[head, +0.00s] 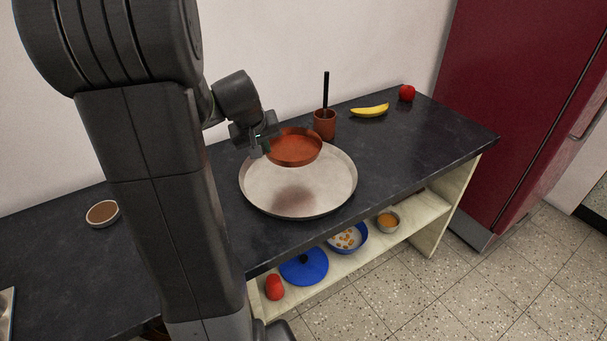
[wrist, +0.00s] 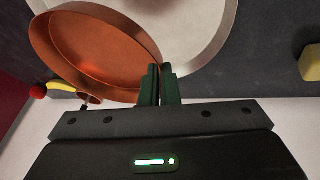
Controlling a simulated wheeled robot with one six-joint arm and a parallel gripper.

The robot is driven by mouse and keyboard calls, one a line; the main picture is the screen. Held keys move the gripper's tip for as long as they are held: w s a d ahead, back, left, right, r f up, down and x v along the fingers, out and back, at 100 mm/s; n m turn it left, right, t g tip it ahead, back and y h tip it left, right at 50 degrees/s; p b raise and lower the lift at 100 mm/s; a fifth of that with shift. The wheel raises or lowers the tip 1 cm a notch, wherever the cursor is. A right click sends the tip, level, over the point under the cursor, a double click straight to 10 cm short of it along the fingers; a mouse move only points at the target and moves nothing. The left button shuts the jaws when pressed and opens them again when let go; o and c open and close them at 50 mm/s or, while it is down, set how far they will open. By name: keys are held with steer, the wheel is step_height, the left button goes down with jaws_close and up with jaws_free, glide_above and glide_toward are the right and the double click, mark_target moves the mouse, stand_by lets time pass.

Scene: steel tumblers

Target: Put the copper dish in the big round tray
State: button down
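The copper dish (head: 294,149) is a shallow round pan with an orange-brown inside, held above the far part of the big round tray. In the wrist view the dish (wrist: 95,50) fills the upper left, its rim at my fingertips. The big round tray (head: 262,196) is pale metal and lies on the dark counter; its rim also shows in the wrist view (wrist: 222,40). A reddish shade falls on the tray below the dish. My gripper (head: 262,143) is closed on the near-left rim of the dish; its green fingers (wrist: 160,85) pinch the rim.
A copper-coloured cup (head: 325,124) with a black-handled tool stands just behind the tray. A banana (head: 370,110) and a red apple (head: 407,93) lie further right. A small brown-filled bowl (head: 103,213) is at left. The shelf below holds a blue lid (head: 304,267) and bowls.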

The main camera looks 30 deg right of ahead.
steer(key=b, duration=0.1)
glide_above(275, 181)
steer(key=s+a, duration=0.1)
step_height(275, 181, down, 5)
steer(key=shift+a+f, duration=0.1)
steer(key=shift+f+b, duration=0.55)
steer(key=shift+f, duration=1.65)
steer(key=shift+f, duration=0.15)
steer(key=c, duration=1.7)
jaws_free()
steer(key=shift+r, duration=0.4)
steer(key=p+v, duration=0.1)
steer(key=v, duration=1)
steer(key=shift+s+a+r+p, duration=0.2)
steer(key=shift+s+p, duration=0.05)
steer(key=shift+p, duration=0.15)
